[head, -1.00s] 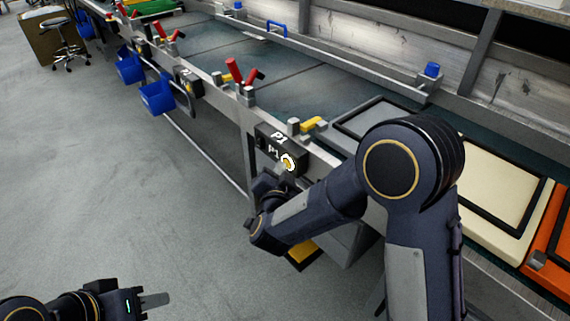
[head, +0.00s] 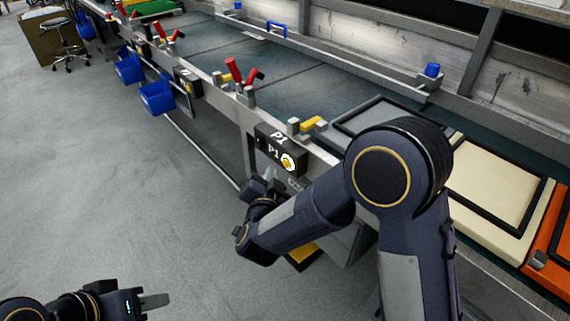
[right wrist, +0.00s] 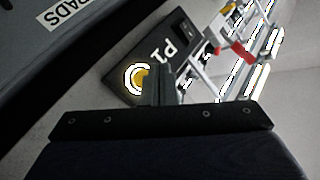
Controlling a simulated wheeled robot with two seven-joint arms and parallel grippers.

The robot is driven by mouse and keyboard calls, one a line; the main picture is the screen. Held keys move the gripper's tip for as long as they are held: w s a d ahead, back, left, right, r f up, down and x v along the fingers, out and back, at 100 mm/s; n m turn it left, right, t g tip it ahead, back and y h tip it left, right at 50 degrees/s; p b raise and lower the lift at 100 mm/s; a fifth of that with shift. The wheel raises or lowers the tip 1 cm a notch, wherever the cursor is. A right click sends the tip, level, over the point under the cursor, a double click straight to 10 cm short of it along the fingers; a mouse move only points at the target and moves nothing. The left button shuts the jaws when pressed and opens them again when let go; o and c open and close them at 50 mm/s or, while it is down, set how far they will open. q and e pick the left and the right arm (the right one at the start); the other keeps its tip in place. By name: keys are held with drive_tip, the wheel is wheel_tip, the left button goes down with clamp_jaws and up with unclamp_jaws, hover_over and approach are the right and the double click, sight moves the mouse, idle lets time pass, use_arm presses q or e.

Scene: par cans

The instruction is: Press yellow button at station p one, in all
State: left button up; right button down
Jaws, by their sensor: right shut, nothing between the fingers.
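The station P1 box (head: 268,138) is a black box on the front edge of the bench. Its round yellow button (head: 287,162) with a white ring is on the face toward me. In the right wrist view the box (right wrist: 176,50) lies tilted, with the button (right wrist: 139,78) just left of the fingertips. My right gripper (head: 271,177) is shut and empty, below and left of the button with a small gap in the head view. It also shows in the right wrist view (right wrist: 160,88). My left gripper (head: 155,300) is low at the left, far from the box; its jaw state is unclear.
A yellow part (head: 312,124) and red-handled clamps (head: 236,72) stand along the bench edge. Blue bins (head: 157,96) hang from its front. A cream panel (head: 490,185) lies at right.

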drive_tip(key=shift+s+a, duration=0.55)
drive_tip(key=shift+a, duration=0.15)
drive_tip(key=shift+s+a, duration=0.5)
drive_tip(key=shift+a, duration=0.2)
